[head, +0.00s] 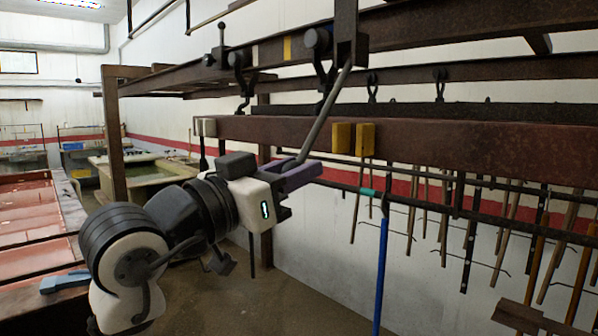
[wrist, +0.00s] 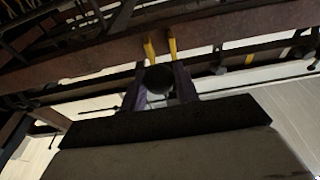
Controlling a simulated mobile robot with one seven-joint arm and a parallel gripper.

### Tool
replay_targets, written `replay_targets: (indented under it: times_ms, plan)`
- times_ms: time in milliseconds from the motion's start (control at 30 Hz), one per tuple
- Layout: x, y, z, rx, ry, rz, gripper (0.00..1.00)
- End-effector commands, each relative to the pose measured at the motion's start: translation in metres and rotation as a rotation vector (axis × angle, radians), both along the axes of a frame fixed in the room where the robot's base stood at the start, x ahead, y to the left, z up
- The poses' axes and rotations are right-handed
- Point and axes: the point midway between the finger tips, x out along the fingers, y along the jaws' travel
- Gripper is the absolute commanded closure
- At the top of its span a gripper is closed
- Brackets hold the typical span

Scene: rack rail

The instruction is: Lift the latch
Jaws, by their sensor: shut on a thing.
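The latch seems to be the assembly on the upper rusty rail, with a dark upright bracket (head: 347,35) and a slanting grey metal lever (head: 325,115) running down and left from it. My gripper (head: 303,169), with purple fingers, is shut on the lever's lower end in the head view. In the wrist view my gripper (wrist: 158,88) has a dark round end (wrist: 158,79) between its fingers, apparently the lever's end. The exact contact is partly hidden by the fingers.
A thick rusty beam (head: 460,147) runs just behind my gripper, with yellow blocks (head: 353,138) on it. A blue pole (head: 381,265) hangs to the right. Several thin rods hang farther right. Open floor (head: 300,300) lies below.

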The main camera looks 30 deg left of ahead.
Motion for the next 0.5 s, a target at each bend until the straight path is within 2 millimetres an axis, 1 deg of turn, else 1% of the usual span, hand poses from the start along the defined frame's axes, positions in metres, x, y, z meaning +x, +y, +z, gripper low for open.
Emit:
replay_targets:
  times_ms: [33,300,500]
  plan:
    - [-0.003,0.002,0.006,-0.001,-0.004,0.002,0.82]
    - [-0.021,0.008,0.025,-0.001,-0.006,0.002,0.82]
    - [-0.028,0.011,0.030,-0.001,-0.004,0.002,0.82]
